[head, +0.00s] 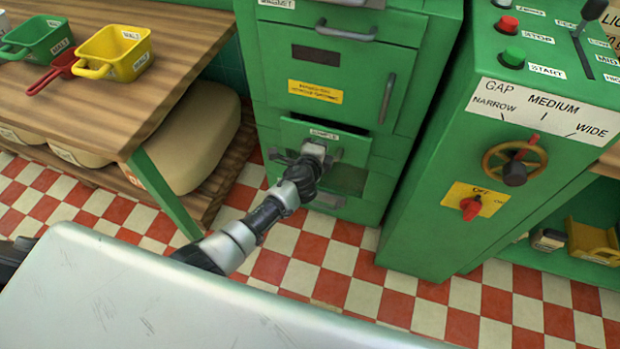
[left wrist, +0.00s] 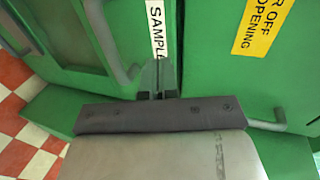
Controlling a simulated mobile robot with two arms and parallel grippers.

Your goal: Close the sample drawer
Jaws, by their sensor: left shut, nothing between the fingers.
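The sample drawer (head: 352,146) is a green front with a white SAMPLE label, low in the green cabinet. A dark gap shows above its top edge, so its front appears to stand a little proud of the cabinet. My left gripper (head: 317,147) is shut and empty, with its fingertips at the drawer front just below the label. In the left wrist view the shut fingers (left wrist: 158,82) point at the green drawer front beside the SAMPLE label (left wrist: 157,28). I cannot tell whether they touch it. My gripper hides part of the drawer front and handle. My right gripper is not in view.
A door with a yellow warning label (head: 315,91) is above the drawer. A green control console (head: 440,190) with a wheel and red knob stands to the right. A wooden table (head: 130,90) with scoops is on the left, with a sack (head: 195,135) below.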

